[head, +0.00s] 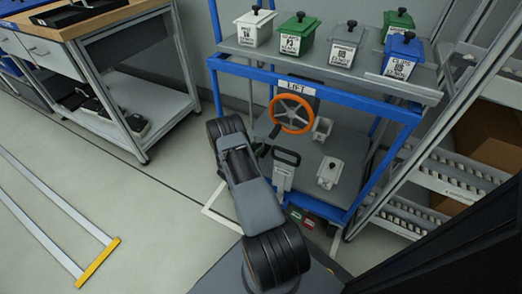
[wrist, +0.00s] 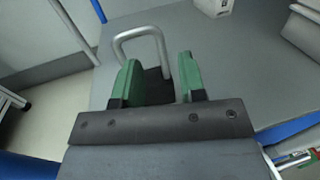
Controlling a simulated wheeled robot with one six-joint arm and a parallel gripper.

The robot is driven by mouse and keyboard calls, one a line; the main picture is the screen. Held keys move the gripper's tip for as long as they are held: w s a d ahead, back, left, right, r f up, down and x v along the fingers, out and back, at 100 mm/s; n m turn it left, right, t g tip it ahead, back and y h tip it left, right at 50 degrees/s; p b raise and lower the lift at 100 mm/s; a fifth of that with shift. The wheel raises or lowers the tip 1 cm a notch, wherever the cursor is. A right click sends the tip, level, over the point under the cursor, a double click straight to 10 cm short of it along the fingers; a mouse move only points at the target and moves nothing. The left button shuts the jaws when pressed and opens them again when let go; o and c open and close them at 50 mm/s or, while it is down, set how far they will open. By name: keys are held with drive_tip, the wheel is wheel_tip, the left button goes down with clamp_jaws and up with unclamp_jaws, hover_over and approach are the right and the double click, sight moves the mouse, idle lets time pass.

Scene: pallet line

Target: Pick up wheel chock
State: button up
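The wheel chock (wrist: 154,88) shows in the wrist view as a dark body with a grey metal loop handle, on a grey shelf. My gripper (wrist: 160,75) has two green fingers standing apart, with the dark body seen between and beyond them. The handle lies left of the midline and is partly behind the left finger. I cannot tell whether a finger touches the chock. In the head view my gripper (head: 262,149) is low at the left part of the blue-framed lift station, and the chock cannot be made out clearly there.
The lift station has an orange handwheel (head: 292,114) above my gripper and a blue front rail (head: 330,92). Small pale containers (head: 330,172) stand on its lower shelf (head: 352,150). Several lidded bins stand on top. A roller rack (head: 450,175) is at right, a workbench (head: 90,30) at left.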

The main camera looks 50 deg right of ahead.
drive_tip(key=d, duration=0.1)
drive_tip(key=d+b, duration=0.1)
drive_tip(key=d, duration=0.1)
drive_tip(key=shift+d+f+b, duration=0.25)
drive_tip(key=shift+d+b, duration=0.05)
drive_tip(key=shift+w+d+r, duration=0.1)
drive_tip(key=shift+d+r, duration=0.05)
drive_tip(key=shift+d, duration=0.5)
clamp_jaws()
